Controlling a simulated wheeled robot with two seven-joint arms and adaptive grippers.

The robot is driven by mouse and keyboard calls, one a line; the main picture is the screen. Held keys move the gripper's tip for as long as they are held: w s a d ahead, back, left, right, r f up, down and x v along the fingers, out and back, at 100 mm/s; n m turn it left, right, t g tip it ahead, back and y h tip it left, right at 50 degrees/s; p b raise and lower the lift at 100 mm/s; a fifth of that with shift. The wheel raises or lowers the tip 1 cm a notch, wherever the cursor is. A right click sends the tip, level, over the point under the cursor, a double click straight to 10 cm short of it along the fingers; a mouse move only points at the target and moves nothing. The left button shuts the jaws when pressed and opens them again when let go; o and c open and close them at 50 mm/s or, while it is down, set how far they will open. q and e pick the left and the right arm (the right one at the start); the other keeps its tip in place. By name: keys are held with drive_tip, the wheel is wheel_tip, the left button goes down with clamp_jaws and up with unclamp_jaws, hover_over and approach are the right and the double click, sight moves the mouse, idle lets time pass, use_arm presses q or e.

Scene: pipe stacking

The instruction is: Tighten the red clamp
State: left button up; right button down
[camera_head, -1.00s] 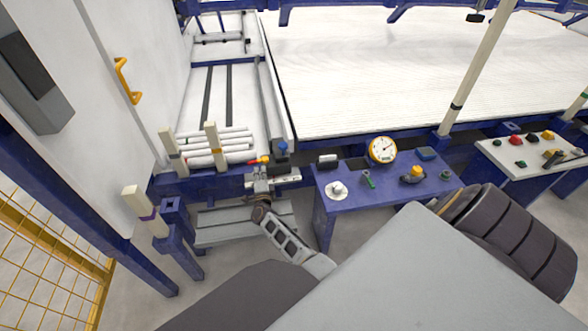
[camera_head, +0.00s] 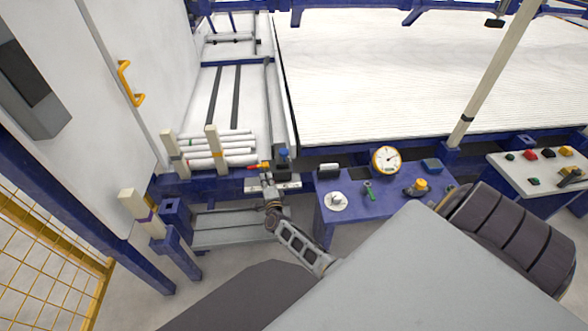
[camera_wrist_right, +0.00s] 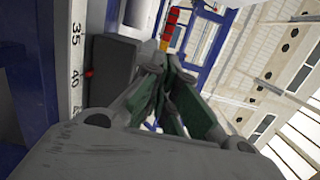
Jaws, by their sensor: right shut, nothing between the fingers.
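The red clamp (camera_head: 260,167) shows as a small red and yellow handle at the right end of the pipe rack, beside a small dark blue part. In the right wrist view its red and yellow handle (camera_wrist_right: 170,30) stands just beyond my fingertips. My right gripper (camera_head: 266,180) is right at the clamp, close to the handle. In the right wrist view its green-padded fingers (camera_wrist_right: 163,75) are together with nothing between them. I cannot tell whether the fingers touch the handle. My left gripper is in neither view.
White pipes (camera_head: 222,150) lie stacked between cream posts left of the clamp. A blue table (camera_head: 345,205) with a gauge (camera_head: 387,160) and small tools stands to the right. In the wrist view, a ruled scale (camera_wrist_right: 75,60) and a dark block (camera_wrist_right: 110,70) are close on the left.

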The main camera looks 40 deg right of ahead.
drive_tip(key=shift+s+d+n+t+y+b, duration=0.2)
drive_tip(key=shift+d+n+y+b, duration=0.1)
drive_tip(key=shift+n+y, duration=0.25)
drive_tip(key=shift+s+d+n+t+y+b, duration=0.1)
drive_tip(key=shift+d+n+t+y+b, duration=0.2)
drive_tip(key=shift+y, duration=0.45)
drive_tip(key=shift+s+d+n+y+b, duration=0.1)
drive_tip(key=shift+d+n+y+b, duration=0.7)
drive_tip(key=shift+y+b, duration=1)
drive_tip(key=shift+s+d+n+y+b, duration=0.1)
drive_tip(key=shift+d+n+y+b, duration=0.3)
drive_tip(key=shift+n+y+b, duration=1.45)
drive_tip(key=shift+s+d+n+y+b, duration=0.15)
drive_tip(key=shift+d+y+b, duration=0.55)
drive_tip(key=shift+b, duration=2.1)
drive_tip(key=p+v, duration=0.4)
drive_tip(key=v, duration=0.4)
drive_tip(key=shift+s, duration=0.2)
drive_tip(key=shift+r, duration=0.1)
